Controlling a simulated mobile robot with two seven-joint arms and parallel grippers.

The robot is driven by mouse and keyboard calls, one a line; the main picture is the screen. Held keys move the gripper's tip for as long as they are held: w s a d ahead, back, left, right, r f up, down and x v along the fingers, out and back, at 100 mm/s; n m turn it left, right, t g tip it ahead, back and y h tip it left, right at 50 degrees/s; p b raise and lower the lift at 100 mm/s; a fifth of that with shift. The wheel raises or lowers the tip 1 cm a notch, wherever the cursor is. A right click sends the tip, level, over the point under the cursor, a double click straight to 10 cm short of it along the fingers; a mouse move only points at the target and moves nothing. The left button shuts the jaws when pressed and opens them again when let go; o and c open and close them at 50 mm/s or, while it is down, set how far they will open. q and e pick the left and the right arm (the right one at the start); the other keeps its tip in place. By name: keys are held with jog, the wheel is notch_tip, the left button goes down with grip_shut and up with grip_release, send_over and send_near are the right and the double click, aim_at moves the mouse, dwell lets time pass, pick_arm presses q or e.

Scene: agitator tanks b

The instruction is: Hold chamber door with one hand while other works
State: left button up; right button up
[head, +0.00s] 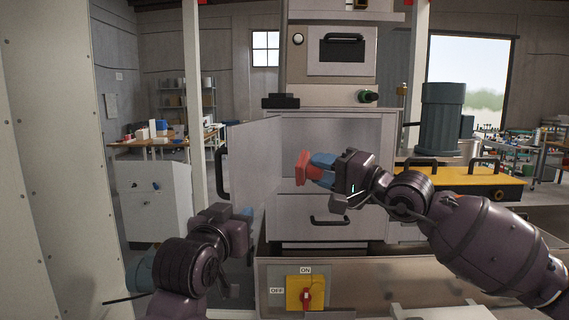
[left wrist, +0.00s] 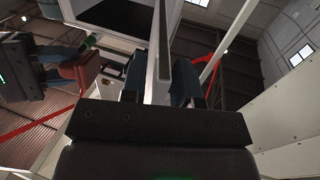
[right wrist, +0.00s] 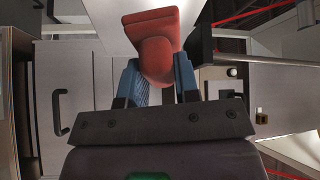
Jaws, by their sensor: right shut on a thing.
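The chamber door (head: 255,160) is a pale panel swung open to the left of the grey chamber cabinet (head: 345,218). Its black handle (head: 222,172) is on the outer side. My left gripper (head: 248,214) is at the door's lower edge. In the left wrist view its two fingers (left wrist: 158,78) stand apart on either side of the door's edge (left wrist: 163,45); I cannot tell whether they touch it. My right gripper (head: 318,170) is shut on a red part (head: 302,168) in front of the chamber opening. The red part also shows in the right wrist view (right wrist: 155,40).
A metal ledge with a red and yellow on/off switch (head: 305,293) is in front, below the arms. A dark motor (head: 442,118) and a yellow-topped unit (head: 470,181) stand at the right. A white wall panel (head: 45,160) closes off the left.

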pick_arm(q)
jog(key=o, duration=0.5)
jog(key=shift+c, duration=0.2)
jog(key=shift+s, duration=0.1)
jog(key=shift+v, duration=2.9)
